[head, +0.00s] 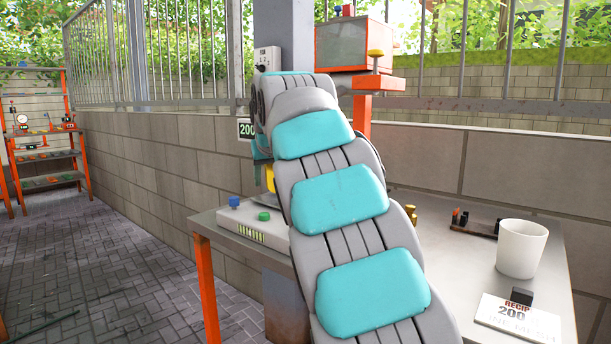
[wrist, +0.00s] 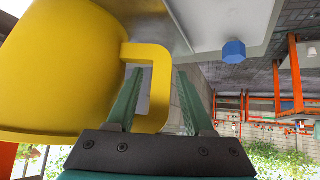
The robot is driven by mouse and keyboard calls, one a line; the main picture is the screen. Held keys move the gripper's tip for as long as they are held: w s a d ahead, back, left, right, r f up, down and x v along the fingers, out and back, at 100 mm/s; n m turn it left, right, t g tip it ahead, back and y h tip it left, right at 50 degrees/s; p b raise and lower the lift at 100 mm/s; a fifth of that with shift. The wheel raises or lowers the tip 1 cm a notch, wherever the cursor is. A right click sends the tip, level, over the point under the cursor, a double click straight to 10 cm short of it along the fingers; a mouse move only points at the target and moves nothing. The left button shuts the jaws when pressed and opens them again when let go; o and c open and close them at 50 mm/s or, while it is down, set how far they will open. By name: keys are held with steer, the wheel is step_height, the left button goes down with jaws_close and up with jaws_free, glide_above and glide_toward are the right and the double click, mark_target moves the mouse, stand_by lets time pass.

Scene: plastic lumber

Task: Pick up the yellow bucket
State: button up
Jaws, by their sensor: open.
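The yellow bucket (wrist: 55,70) fills the left of the wrist view, which looks upside down, and its squared handle (wrist: 158,90) points toward the right. My gripper (wrist: 160,76) is open, with its two green fingers on either side of the handle's upright bar. One finger appears within the handle's loop, beside the bucket's wall, and the other is outside it. Whether either finger touches the handle I cannot tell. In the head view only a small yellow patch (head: 270,178) shows beside my arm, which hides most of the bucket and my gripper.
A grey table (head: 455,270) with orange legs carries a scale-like box (head: 250,232) with blue and green knobs, a white cup (head: 521,248), a black block (head: 521,296) on a card and a dark tray (head: 474,225). A block wall stands behind.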

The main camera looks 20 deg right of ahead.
steer(key=shift+w+f, duration=0.3)
steer(key=shift+f, duration=0.05)
jaws_close()
stand_by(1.2)
